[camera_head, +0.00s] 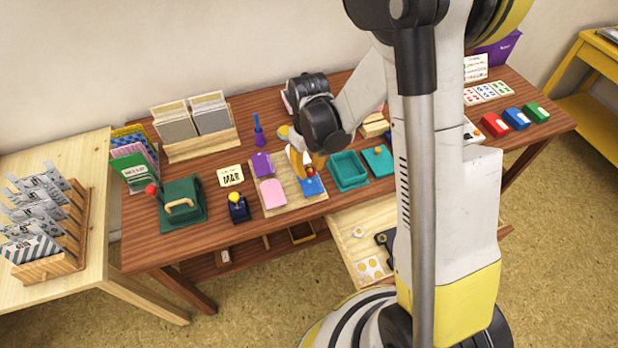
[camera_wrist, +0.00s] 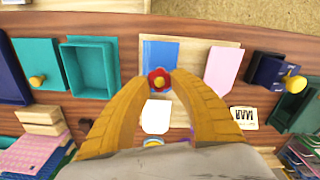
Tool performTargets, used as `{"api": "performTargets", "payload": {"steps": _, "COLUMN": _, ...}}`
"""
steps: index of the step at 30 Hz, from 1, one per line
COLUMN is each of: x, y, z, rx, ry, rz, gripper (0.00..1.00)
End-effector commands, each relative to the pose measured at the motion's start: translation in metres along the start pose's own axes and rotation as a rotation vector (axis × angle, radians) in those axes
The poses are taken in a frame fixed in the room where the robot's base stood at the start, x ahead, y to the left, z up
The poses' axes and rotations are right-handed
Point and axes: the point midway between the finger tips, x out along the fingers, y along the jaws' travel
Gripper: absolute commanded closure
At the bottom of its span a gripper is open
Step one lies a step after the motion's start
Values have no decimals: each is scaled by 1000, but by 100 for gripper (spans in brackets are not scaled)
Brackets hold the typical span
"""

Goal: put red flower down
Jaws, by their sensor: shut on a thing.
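The red flower (camera_wrist: 159,79) is a small red bloom with a pale centre. It sits between the tips of my yellow gripper (camera_wrist: 161,87), which is shut on it. In the wrist view it overlaps the near edge of a blue pad (camera_wrist: 160,52); I cannot tell whether it touches the pad. In the head view the flower (camera_head: 310,171) shows small below my gripper (camera_head: 306,166), over the blue pad (camera_head: 314,188) at the right of a wooden board (camera_head: 288,205). The arm hides part of the board's back.
The board also bears a pink pad (camera_head: 272,192) and a purple piece (camera_head: 262,163). A teal tray (camera_head: 348,170) stands close on the right. A dark blue stamp with a yellow knob (camera_head: 238,208) and a green press (camera_head: 181,203) stand left. An open drawer (camera_head: 352,230) juts out in front.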

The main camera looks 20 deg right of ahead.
Motion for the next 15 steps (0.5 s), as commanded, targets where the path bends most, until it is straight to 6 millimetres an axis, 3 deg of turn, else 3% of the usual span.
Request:
{"api": "performTargets", "payload": {"steps": 7, "x": 37, "y": 0, "z": 0, "rx": 0, "ry": 0, "rz": 0, "gripper": 82}}
{"api": "performTargets", "payload": {"steps": 15, "x": 38, "y": 0, "z": 0, "rx": 0, "ry": 0, "rz": 0, "gripper": 82}}
